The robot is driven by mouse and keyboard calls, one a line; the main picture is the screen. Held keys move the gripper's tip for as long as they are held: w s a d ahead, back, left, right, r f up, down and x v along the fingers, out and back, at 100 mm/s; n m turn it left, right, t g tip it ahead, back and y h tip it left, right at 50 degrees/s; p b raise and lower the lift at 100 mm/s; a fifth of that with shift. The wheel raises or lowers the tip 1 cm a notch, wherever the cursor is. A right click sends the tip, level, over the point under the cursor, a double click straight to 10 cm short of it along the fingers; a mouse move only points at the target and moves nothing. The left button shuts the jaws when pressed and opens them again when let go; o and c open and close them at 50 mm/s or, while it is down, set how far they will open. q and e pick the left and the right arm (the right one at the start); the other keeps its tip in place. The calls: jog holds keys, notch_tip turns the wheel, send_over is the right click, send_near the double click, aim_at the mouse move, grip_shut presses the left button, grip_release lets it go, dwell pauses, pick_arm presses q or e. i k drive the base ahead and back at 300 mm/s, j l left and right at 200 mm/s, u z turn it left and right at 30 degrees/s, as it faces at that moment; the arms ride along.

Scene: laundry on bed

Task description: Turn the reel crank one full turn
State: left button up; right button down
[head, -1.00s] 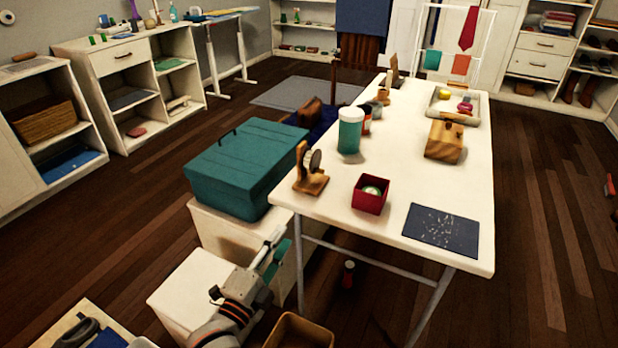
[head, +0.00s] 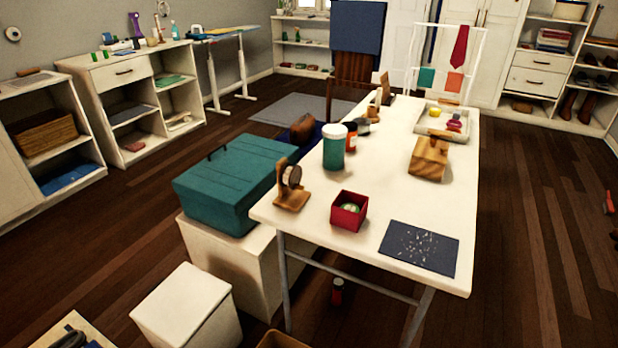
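A small wooden stand with a dark round disc (head: 291,188) stands upright on the white table (head: 390,200), near its left front corner. It looks like the reel. A crank on it is too small to make out. Neither of my grippers shows in the head view.
A red box (head: 349,211) and a dark speckled mat (head: 419,247) lie right of the reel. A green jar with a white lid (head: 334,147) and a wooden block (head: 429,158) stand farther back. A teal chest (head: 238,182) sits on a white cabinet left of the table.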

aim_at(291, 176)
jog(key=i+l, duration=0.15)
jog(key=l, duration=0.15)
jog(key=i+l+u, duration=0.15)
jog(key=i+l, duration=0.2)
jog(key=l, duration=0.25)
jog(key=i+l+u, duration=0.15)
jog(key=l, duration=0.15)
